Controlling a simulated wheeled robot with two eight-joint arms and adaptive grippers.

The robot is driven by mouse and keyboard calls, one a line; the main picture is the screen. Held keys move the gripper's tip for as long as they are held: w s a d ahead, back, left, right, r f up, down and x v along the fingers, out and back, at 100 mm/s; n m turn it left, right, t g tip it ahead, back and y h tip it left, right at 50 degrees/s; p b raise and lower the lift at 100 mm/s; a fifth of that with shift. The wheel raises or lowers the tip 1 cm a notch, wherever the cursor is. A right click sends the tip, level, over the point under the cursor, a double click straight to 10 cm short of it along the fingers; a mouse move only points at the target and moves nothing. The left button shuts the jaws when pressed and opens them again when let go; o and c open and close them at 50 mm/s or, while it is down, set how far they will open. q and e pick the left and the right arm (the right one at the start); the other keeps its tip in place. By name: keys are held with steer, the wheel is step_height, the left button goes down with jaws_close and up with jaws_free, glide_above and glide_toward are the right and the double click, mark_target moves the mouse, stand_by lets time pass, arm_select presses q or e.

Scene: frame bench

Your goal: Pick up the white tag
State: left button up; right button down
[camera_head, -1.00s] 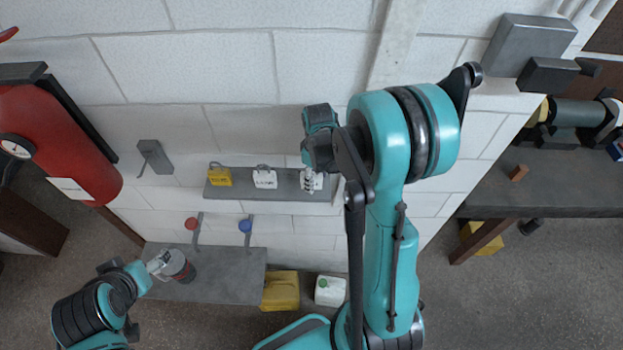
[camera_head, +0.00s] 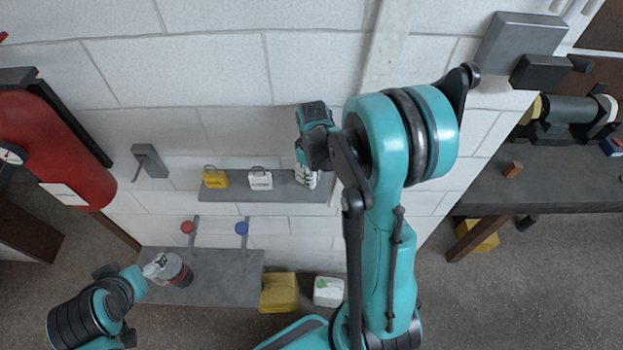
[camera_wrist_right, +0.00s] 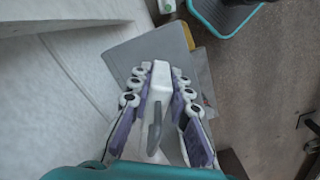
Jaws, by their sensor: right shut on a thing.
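My right gripper (camera_head: 308,180) is at the right part of the small wall shelf (camera_head: 233,194). In the right wrist view, its fingers (camera_wrist_right: 160,105) are shut on a white piece (camera_wrist_right: 161,76) with a grey loop, which I take as the white tag. It is mostly hidden behind the fingers in the head view. A white lock-shaped piece with dark lettering (camera_head: 260,180) and a yellow one (camera_head: 215,179) stand on the shelf to its left. My left gripper (camera_head: 156,266) is at a dark can with a red band (camera_head: 181,271); its grip is unclear.
A red knob (camera_head: 187,227) and a blue knob (camera_head: 241,228) are below the shelf. A grey lower surface (camera_head: 225,283) lies beneath, with a yellow container (camera_head: 279,293) and a white one (camera_head: 327,292) beside it. A red extinguisher (camera_head: 50,150) is at left.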

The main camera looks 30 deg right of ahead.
step_height(320, 180, up, 3)
steer(key=shift+r, duration=0.2)
steer(key=s+a+r, duration=0.2)
steer(key=s+r, duration=0.4)
steer(key=s, duration=0.5)
steer(key=shift+s+a+r, duration=0.25)
steer(key=shift+a+r, duration=0.1)
